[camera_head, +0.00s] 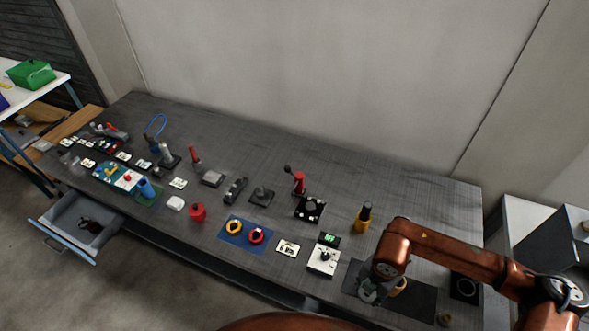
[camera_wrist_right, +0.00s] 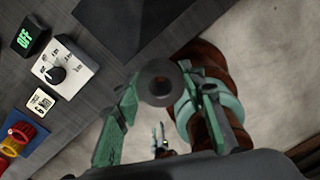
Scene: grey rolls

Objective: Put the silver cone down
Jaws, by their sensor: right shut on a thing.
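My right gripper (camera_head: 369,288) is low over the near right part of the grey table, by a dark mat. In the right wrist view its two green fingers (camera_wrist_right: 163,86) are closed around a dark grey round piece with a hole in its middle, the silver cone (camera_wrist_right: 158,80), seen end-on. In the head view the cone is small and merges with the gripper. I cannot tell whether it touches the mat.
The dark mat (camera_head: 421,304) carries a yellow piece (camera_head: 398,287). A white knob panel (camera_head: 323,260), a green display (camera_head: 328,239) and a yellow-black piece (camera_head: 363,218) stand nearby. Several tools and switches fill the table's left.

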